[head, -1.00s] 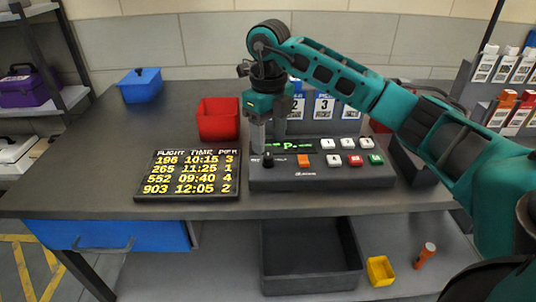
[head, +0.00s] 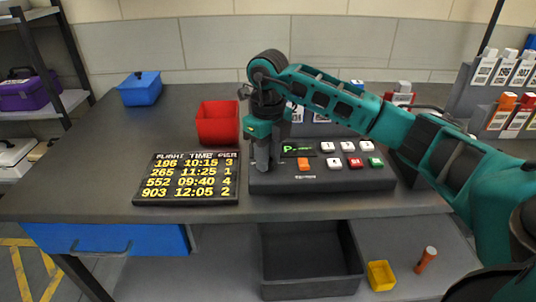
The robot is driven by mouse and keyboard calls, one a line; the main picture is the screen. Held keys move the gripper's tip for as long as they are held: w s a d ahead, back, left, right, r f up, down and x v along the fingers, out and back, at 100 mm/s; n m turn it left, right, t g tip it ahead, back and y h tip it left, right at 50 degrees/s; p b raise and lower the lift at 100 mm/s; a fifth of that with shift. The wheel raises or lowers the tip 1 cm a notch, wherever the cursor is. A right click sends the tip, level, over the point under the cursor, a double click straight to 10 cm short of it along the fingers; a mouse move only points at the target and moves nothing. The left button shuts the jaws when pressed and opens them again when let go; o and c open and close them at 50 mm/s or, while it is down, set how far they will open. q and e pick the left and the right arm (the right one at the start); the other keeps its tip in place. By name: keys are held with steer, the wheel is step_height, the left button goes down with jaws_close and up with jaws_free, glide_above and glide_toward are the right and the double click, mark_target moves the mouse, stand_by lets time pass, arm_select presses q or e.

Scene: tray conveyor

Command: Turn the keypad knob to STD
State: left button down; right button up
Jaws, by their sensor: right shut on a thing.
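The dark keypad (head: 345,184) sits on the grey table, with white, red, green and orange buttons. Its small display (head: 298,149) shows green text starting with P, partly covered by my gripper. My right gripper (head: 264,164) points straight down at the keypad's left end, its fingers shut on the knob. The knob is hidden behind the fingers, so its setting cannot be read. My left gripper is out of view.
A flight board (head: 188,178) lies just left of the keypad. A red bin (head: 217,122) and a blue box (head: 140,88) stand behind it. A rack of labelled tags (head: 495,100) is at the right. A dark tray (head: 310,262) sits on the lower shelf.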

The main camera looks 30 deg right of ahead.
jaws_close()
steer(key=shift+n, duration=0.4)
steer(key=n, duration=0.8)
steer(key=shift+n, duration=0.3)
steer(key=o, duration=0.6)
jaws_free()
